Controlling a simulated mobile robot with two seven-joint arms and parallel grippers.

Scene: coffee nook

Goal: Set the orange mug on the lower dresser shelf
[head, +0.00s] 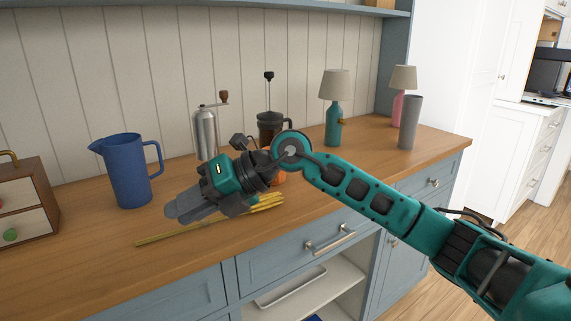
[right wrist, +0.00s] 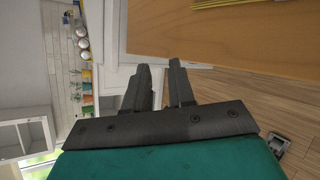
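A small orange patch (head: 279,179), likely the orange mug, shows on the dresser top behind my right wrist; most of it is hidden. My right gripper (head: 185,208) hangs over the dresser top, left of the orange patch and pointing left. In the right wrist view its two fingers (right wrist: 160,85) are apart with nothing between them. The lower dresser shelf (head: 322,290) is a pale open shelf below the drawer, partly seen, with a light tray (head: 291,286) on it. My left gripper is not in view.
A blue pitcher (head: 130,172), steel grinder (head: 206,133), French press (head: 271,127), teal lamp (head: 334,123) and grey cylinder (head: 409,122) stand on the dresser top (head: 90,255). Yellow sticks (head: 263,202) lie under my gripper. A drawer handle (head: 330,240) juts out above the shelf.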

